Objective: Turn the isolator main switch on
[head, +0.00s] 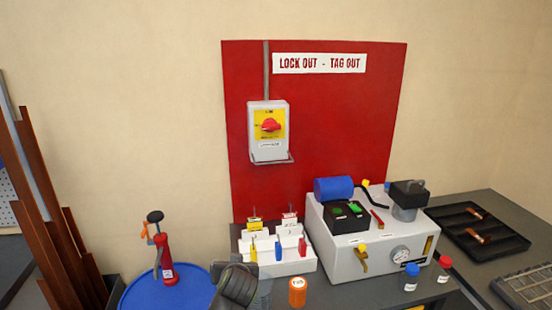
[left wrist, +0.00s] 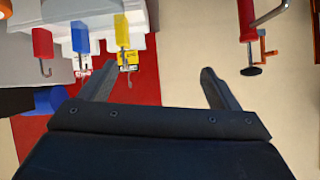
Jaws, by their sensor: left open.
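The isolator main switch (head: 268,145) is a light grey box on the red lockout board, with a yellow plate and a red rotary knob (head: 269,125). The knob's handle looks roughly horizontal; the plate's markings are too small to read. A clear flap or bracket (head: 271,160) sits at the box's lower edge. My left gripper (head: 236,284) is low at the front, below the switch and apart from it. In the left wrist view its two fingers (left wrist: 158,88) are spread with nothing between them. The switch does not show there. My right gripper is not in view.
A white rack (head: 290,262) with coloured padlocks and tags stands below the switch, close to my left gripper. Right of it is a grey machine (head: 370,245). A blue drum (head: 150,295) carries a red tool (head: 164,258). An orange pot (head: 297,291) stands in front.

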